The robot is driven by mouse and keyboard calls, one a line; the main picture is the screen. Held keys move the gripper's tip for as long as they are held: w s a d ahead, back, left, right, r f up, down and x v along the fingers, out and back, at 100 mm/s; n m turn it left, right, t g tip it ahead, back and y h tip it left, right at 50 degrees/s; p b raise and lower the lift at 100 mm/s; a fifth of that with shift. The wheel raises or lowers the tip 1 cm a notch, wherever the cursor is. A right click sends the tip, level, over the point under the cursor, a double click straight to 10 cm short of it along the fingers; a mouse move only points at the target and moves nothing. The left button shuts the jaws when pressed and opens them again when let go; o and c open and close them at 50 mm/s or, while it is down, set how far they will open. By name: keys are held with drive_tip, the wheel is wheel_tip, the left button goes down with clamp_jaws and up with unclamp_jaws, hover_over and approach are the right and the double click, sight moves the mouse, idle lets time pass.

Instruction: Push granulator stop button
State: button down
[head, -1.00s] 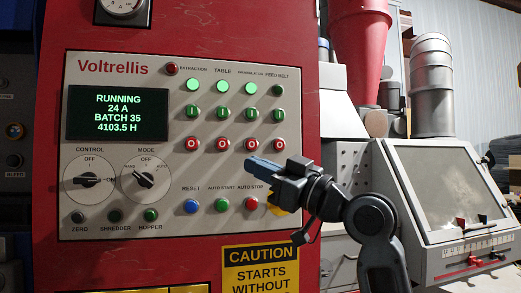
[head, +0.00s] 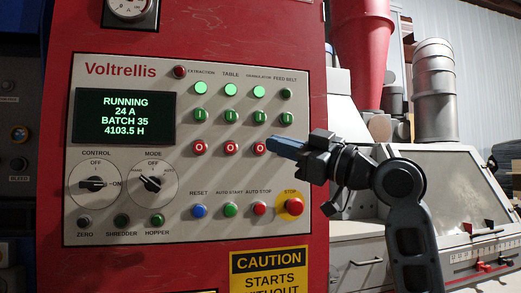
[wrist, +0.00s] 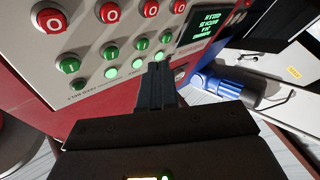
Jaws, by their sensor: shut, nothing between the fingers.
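The granulator stop button (head: 260,148) is a red knob with a white O, third in the red row of the grey control panel (head: 130,70). In the wrist view the panel appears upside down, with this button (wrist: 109,12) near the top. My gripper (head: 271,145) is shut and empty. In the head view its tip appears just right of the button and hides the feed belt stop button; I cannot tell the gap to the panel. In the wrist view the fingertips (wrist: 158,66) overlap the panel near the lamps. The granulator lamp (head: 259,91) is lit green.
The granulator start button (head: 257,117) is directly above. A yellow-ringed red STOP button (head: 290,206) sits lower right. The display (head: 125,117) reads RUNNING. A grey machine (head: 450,185) stands to the right. A blue cylindrical part (wrist: 230,88) shows in the wrist view.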

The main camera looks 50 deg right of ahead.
drive_tip(key=w+d, duration=0.4)
drive_tip(key=w, duration=0.2)
drive_tip(key=shift+w+b, duration=0.2)
drive_tip(key=shift+b, duration=0.25)
drive_tip(key=shift+d, duration=0.2)
idle(1.6)
drive_tip(key=shift+w+d, duration=0.2)
drive_tip(key=shift+w, duration=0.1)
drive_tip(key=shift+w+d+b, duration=0.2)
drive_tip(key=shift+w+b, duration=0.15)
drive_tip(key=shift+w, duration=0.05)
idle(0.8)
drive_tip(key=shift+s, duration=0.1)
drive_tip(key=shift+s+a, duration=0.45)
drive_tip(key=shift+s, duration=0.15)
drive_tip(key=shift+s+a, duration=0.7)
drive_tip(key=shift+s, duration=0.35)
drive_tip(key=shift+s+a, duration=0.7)
drive_tip(key=shift+s, duration=0.35)
